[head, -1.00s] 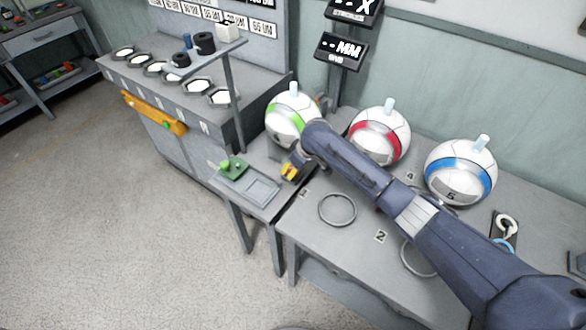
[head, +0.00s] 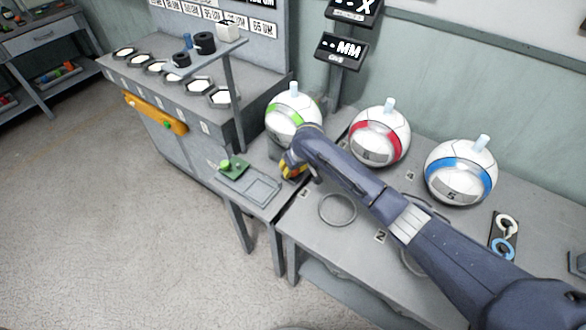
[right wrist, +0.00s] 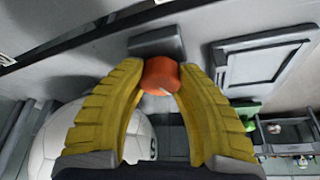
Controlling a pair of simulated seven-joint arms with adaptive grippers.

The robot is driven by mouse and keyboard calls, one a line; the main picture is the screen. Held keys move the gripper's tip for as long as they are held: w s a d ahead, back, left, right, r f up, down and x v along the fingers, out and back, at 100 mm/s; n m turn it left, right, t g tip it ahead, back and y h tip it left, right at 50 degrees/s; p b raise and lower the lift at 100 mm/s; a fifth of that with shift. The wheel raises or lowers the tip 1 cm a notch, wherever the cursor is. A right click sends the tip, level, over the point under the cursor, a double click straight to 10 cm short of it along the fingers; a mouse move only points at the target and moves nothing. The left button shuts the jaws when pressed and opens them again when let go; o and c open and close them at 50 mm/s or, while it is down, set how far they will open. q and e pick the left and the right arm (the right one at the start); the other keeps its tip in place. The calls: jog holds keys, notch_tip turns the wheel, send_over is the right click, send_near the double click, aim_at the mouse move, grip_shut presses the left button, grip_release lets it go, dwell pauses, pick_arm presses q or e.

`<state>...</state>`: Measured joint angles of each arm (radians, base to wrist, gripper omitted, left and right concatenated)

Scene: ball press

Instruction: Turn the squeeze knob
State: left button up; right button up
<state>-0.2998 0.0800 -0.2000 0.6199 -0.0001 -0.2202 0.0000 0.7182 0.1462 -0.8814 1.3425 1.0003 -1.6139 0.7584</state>
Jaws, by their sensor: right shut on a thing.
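The squeeze knob, a small orange-red knob (right wrist: 160,76), sits on a grey block (right wrist: 156,44) in the right wrist view. The yellow fingers of my right gripper (right wrist: 160,88) are closed around it, one on each side. In the head view my right gripper (head: 291,170) is low in front of the green-banded ball (head: 293,112), and the knob is hidden there. My left gripper is not in view.
A red-banded ball (head: 379,136) and a blue-banded ball (head: 461,172) stand on the grey table (head: 312,246). A ring (head: 338,224) lies on it. A green fixture (head: 234,173) and a recessed tray (head: 279,188) are left of my gripper.

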jog(key=shift+w+a+r, duration=0.1)
jog(key=shift+a+r, duration=0.05)
jog(key=shift+r, duration=0.05)
jog(key=o, duration=1)
jog(key=shift+f, duration=0.1)
jog(key=o, duration=0.3)
jog(key=v, duration=1.2)
